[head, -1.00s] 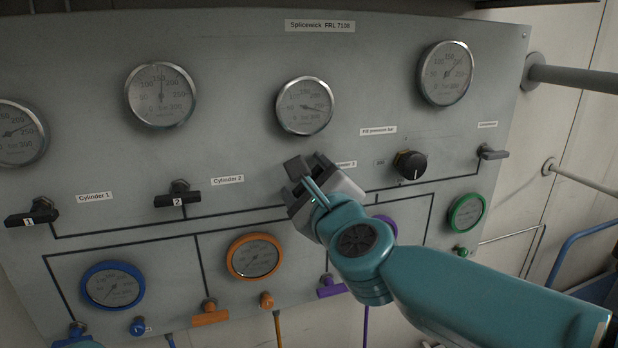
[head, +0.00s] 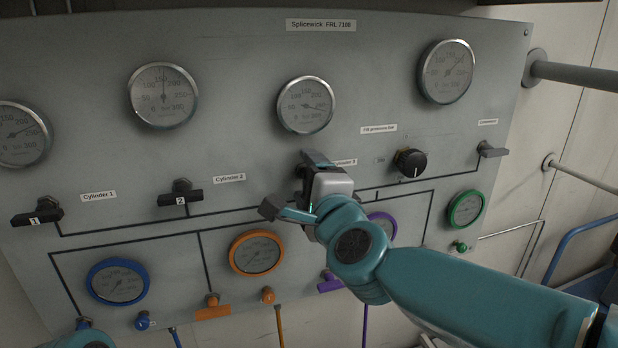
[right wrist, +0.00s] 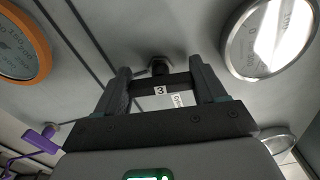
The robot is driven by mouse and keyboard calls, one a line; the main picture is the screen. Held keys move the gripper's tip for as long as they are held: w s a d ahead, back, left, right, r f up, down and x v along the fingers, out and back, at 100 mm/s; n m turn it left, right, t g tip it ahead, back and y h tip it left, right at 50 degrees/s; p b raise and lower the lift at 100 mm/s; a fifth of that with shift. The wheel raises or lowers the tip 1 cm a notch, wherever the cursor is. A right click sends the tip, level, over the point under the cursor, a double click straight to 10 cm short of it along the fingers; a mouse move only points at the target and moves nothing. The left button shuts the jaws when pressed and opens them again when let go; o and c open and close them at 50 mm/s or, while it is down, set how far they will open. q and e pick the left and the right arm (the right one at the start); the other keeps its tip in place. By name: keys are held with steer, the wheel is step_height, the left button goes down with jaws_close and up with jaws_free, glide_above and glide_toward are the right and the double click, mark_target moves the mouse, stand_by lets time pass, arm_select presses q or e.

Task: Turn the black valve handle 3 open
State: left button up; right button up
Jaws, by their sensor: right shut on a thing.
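The black valve handle 3 (right wrist: 160,91) shows in the right wrist view as a dark bar with a white "3" tag, below its dark stem. My right gripper (right wrist: 163,82) has a finger at each end of the bar and is shut on it. In the head view my right gripper (head: 293,183) is at the panel, below the middle gauge, one finger high and the other at lower left. It hides the handle there. My left gripper is not in view; only a teal piece of my arm shows at the bottom left.
The grey panel (head: 245,120) carries several gauges. Black handle 2 (head: 181,198) and handle 1 (head: 38,217) are to the left. A black knob (head: 410,162) and a grey lever (head: 491,150) are to the right. Orange (head: 212,312) and purple (head: 330,284) valves sit below.

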steer(key=shift+r, duration=0.15)
steer(key=o, duration=0.9)
steer(key=shift+c, duration=0.2)
steer(key=shift+o, duration=0.9)
steer(key=shift+w, duration=0.15)
steer(key=b+v, duration=0.1)
steer(key=v, duration=1.5)
steer(key=shift+s+b, duration=0.25)
steer(key=shift+b, duration=0.1)
steer(key=shift+w, duration=0.1)
